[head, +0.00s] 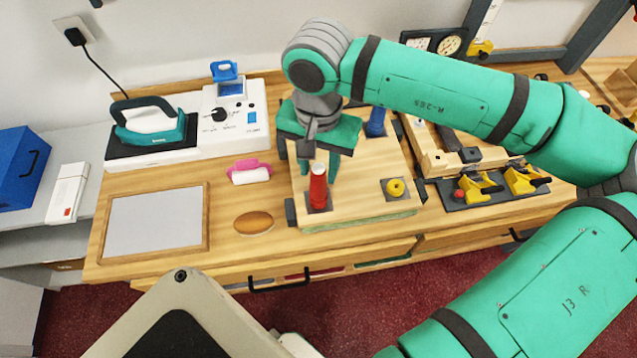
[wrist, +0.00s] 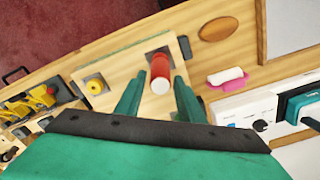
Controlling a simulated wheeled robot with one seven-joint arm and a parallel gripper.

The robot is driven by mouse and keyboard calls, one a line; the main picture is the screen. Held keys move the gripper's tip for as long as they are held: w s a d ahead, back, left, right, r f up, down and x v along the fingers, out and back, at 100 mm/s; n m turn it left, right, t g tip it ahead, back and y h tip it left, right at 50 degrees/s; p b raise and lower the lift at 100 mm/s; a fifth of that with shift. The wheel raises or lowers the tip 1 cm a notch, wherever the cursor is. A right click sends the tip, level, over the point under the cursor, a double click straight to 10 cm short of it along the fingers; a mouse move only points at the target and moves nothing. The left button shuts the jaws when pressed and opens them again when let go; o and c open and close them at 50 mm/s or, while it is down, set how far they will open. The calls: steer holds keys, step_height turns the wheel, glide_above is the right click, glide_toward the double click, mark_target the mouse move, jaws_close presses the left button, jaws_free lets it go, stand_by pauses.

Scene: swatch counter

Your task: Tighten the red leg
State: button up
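The red leg (head: 318,187) stands upright in a dark square socket at the front of a wooden board (head: 352,209); it also shows in the wrist view (wrist: 160,72). A yellow round piece (head: 396,188) sits in another socket to its right. A blue leg (head: 376,121) stands at the back right of the board, partly hidden by my arm.
A steam iron (head: 150,125) and a white control unit (head: 232,115) stand at the back left. A pink-and-white roll (head: 249,172), a brown oval pad (head: 254,222) and a grey framed panel (head: 155,220) lie left of the board. Yellow clamps (head: 480,188) stand at the right.

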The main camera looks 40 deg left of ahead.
steer(key=n, duration=1.1)
steer(key=shift+c, duration=0.3)
jaws_close()
steer(key=m, duration=0.3)
steer(key=shift+w+m, duration=0.1)
steer(key=shift+m, duration=0.2)
steer(key=m, duration=0.6)
steer(key=shift+m, duration=0.4)
steer(key=m, duration=0.4)
